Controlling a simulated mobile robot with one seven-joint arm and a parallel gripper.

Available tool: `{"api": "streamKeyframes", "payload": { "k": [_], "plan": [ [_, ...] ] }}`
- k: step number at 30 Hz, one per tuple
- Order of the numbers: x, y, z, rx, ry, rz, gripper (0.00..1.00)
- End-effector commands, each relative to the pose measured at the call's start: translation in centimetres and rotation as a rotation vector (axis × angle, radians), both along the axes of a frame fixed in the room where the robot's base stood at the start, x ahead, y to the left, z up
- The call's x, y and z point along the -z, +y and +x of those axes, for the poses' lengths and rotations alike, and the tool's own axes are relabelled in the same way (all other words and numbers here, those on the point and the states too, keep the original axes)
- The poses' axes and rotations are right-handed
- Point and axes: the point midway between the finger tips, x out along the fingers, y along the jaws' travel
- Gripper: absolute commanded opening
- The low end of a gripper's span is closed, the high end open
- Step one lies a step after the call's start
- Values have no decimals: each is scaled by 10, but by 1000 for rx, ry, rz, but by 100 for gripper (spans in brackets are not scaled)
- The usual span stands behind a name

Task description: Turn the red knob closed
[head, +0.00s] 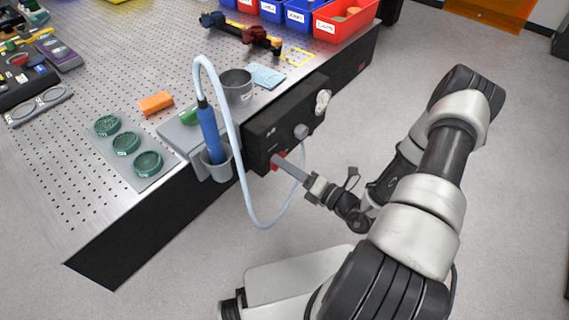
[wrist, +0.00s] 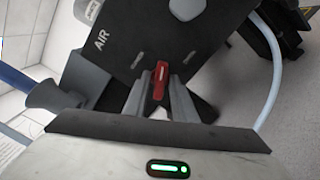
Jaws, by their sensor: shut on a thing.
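The red knob (wrist: 160,80) is on the front of a black panel (wrist: 135,45) marked AIR. In the wrist view it stands between my gripper's two fingers (wrist: 160,92), which are shut on it. In the head view only a bit of the red knob (head: 276,160) shows at the lower part of the black box (head: 262,135), with my gripper (head: 285,166) reaching it from the right. The gripper hides part of the knob.
A grey knob (head: 301,131) sits on the box to the right of the red one. A pale hose (head: 246,190) loops down beside my gripper from a blue hand tool (head: 209,130) in a grey holder (head: 222,168). Open floor lies to the right.

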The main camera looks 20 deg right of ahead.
Motion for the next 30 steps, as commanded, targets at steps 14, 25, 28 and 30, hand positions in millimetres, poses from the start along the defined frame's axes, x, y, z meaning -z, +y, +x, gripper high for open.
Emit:
{"api": "streamKeyframes", "payload": {
  "k": [14, 25, 28, 30],
  "plan": [
    [0, 0, -1, 0, -264, -364, 2],
    [0, 0, -1, -1, -462, -639, 2],
    [0, 0, -1, -1, -507, -701, 2],
    [1, 0, -1, -1, -535, -740, 2]
  ]
}}
